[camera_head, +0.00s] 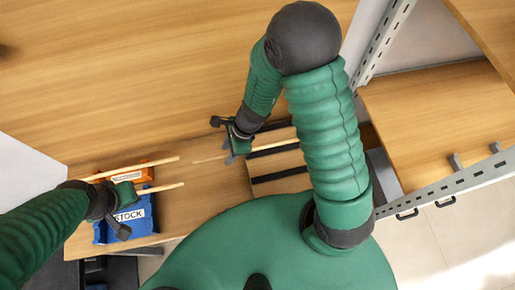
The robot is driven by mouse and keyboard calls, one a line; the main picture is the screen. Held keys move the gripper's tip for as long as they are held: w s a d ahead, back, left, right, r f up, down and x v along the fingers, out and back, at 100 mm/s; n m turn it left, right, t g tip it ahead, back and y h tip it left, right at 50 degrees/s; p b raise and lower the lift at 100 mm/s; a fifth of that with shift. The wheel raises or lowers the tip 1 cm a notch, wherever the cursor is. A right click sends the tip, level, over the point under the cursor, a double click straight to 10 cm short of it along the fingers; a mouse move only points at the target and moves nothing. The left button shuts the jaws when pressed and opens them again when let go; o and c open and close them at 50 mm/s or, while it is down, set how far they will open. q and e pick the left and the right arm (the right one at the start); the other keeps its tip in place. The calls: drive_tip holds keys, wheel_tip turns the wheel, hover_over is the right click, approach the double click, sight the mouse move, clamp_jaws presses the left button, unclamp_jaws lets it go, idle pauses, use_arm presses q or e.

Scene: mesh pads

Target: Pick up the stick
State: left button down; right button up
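A thin pale stick (209,159) lies at a slant near my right gripper (229,139). It passes the gripper's lower part and shows again to the right as a pale strip (275,145). I cannot tell whether the gripper touches it. On the left, a second stick (150,164) runs above my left gripper (118,212), and a third stick (162,187) sticks out to the right from beside that gripper. My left gripper is over a blue box, partly covering it. Whether its fingers close on a stick is not clear.
The blue box (140,224) marked STOCK and an orange box (137,177) stand on the wooden shelf at left. A cardboard-coloured box with dark bands (276,164) is right of the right gripper. Metal shelf uprights (384,38) stand at right. The large wooden surface (120,70) is clear.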

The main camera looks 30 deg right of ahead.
drive_tip(key=shift+w+a, duration=0.1)
drive_tip(key=shift+a, duration=0.05)
drive_tip(key=shift+f, duration=0.25)
idle(0.4)
clamp_jaws()
